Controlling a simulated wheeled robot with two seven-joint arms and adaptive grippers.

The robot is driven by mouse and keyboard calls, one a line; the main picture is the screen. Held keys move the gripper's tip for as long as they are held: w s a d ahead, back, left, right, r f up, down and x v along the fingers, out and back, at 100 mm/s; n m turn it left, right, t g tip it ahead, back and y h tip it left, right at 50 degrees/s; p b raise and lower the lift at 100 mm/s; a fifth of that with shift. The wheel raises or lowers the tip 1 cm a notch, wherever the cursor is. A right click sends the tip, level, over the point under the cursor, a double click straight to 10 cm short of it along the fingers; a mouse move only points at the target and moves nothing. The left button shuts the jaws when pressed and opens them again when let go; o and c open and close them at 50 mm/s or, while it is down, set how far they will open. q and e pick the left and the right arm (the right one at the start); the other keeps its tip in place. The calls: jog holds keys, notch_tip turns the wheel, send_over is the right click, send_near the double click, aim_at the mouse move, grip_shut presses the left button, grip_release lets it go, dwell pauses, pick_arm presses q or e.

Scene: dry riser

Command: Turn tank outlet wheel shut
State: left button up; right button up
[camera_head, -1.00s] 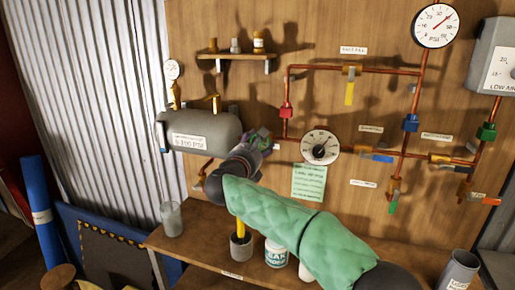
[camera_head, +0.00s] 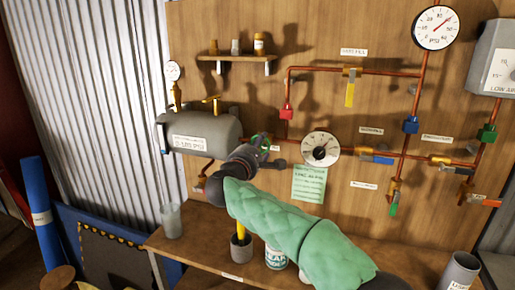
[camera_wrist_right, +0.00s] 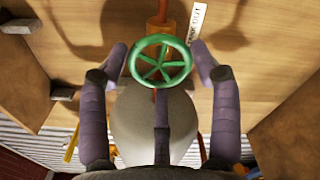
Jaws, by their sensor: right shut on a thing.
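The tank outlet wheel is a green spoked handwheel (camera_wrist_right: 160,62), seen almost face-on in the right wrist view, beside a "TANK OUT" label. It is small and partly covered in the head view (camera_head: 266,144). My right gripper (camera_wrist_right: 161,70) has a finger on either side of the rim and a third below it, and it is shut on the wheel. In the head view my right gripper (camera_head: 262,150) is at the right end of the grey tank (camera_head: 215,127). My left gripper is not in view.
A round white dial (camera_head: 320,148) and a green note (camera_head: 309,184) are just right of the gripper. Copper pipes with colored valves cover the board. A shelf below holds a cup (camera_head: 241,250), a tin (camera_head: 275,257) and a glass (camera_head: 171,220).

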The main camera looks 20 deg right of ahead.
jog(key=m, duration=0.5)
jog(key=shift+d+r, duration=0.1)
jog(key=shift+m, duration=1.6)
jog(key=o, duration=1.1)
jog(key=shift+s, duration=0.1)
jog(key=v, duration=1.2)
